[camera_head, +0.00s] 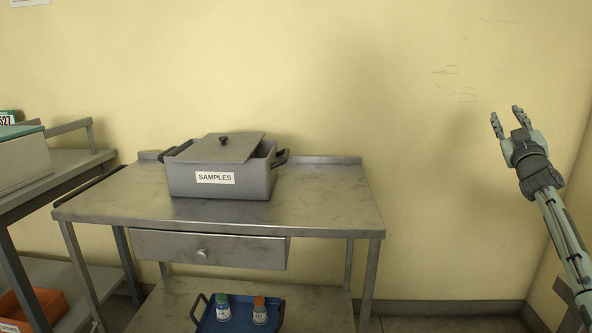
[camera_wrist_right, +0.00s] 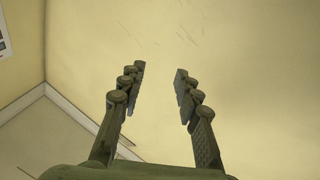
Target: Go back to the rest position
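My right gripper (camera_head: 508,122) is raised at the right of the head view, in front of the bare yellow wall and apart from everything. Its fingers are spread with nothing between them, and the right wrist view shows the same open, empty fingers (camera_wrist_right: 158,82). My left gripper is in neither view.
A metal table (camera_head: 325,200) stands in the middle with a grey box (camera_head: 255,185) labelled SAMPLES, its lid (camera_head: 212,149) lying tilted on top. A blue tray (camera_head: 240,327) with two small containers sits on the lower shelf. Another metal table (camera_head: 75,162) is at left. Space right of the middle table is clear.

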